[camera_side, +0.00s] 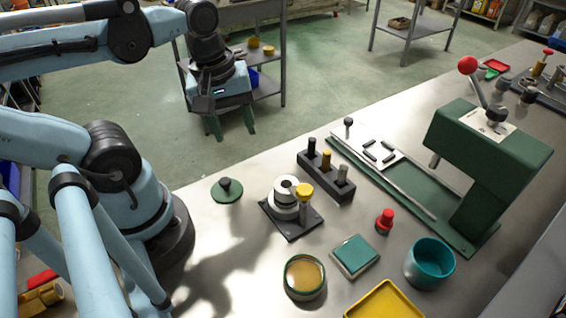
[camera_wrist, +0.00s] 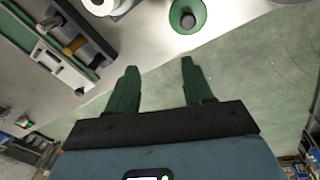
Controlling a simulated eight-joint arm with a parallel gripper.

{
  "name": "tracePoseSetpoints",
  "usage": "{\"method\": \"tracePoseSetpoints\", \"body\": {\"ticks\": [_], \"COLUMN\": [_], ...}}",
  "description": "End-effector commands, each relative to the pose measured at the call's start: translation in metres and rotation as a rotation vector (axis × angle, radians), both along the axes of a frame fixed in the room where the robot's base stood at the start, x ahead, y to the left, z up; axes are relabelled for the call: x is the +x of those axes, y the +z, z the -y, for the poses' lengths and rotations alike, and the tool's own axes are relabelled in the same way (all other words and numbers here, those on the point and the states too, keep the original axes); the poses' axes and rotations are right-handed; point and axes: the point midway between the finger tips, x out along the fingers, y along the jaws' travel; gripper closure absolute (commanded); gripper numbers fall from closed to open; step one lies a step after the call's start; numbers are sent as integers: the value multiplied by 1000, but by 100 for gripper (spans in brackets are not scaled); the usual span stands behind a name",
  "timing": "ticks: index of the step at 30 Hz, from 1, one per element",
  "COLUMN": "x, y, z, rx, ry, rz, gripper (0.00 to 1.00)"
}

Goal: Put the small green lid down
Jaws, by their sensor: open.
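The small green lid (camera_side: 225,196) is a round green disc with a black knob. It lies flat on the grey bench near the edge, left of the black stand with white rings. It also shows at the top of the wrist view (camera_wrist: 180,22). My gripper (camera_side: 232,134) has two green fingers, which are apart with nothing between them. It hangs beyond the bench edge, above and behind the lid in the side view. In the wrist view the fingers (camera_wrist: 159,66) point toward the bench, and the lid is clear of them.
The black stand with white rings and a yellow-topped post (camera_side: 304,192) is right of the lid. Beyond it are a black block with pegs (camera_side: 325,177) and a green press (camera_side: 490,155). An amber-filled round dish (camera_side: 304,277) and teal cup (camera_side: 430,262) stand nearer the front.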

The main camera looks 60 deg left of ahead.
Motion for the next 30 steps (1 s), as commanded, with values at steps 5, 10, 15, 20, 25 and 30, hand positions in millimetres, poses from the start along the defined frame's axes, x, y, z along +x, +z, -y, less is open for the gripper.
{"method": "tracePoseSetpoints", "body": {"ticks": [5,10,15,20,25,30], "x": [40,69,83,86,86,86], "y": [-3,0,4,5,5,5], "z": [8,16,21,23,22,22], "rx": [133,295,406,434,434,433], "ry": [-483,-850,-1044,-1090,-1089,-1087], "rz": [185,319,383,397,396,395], "gripper": [49,49,49,49,49,49]}}
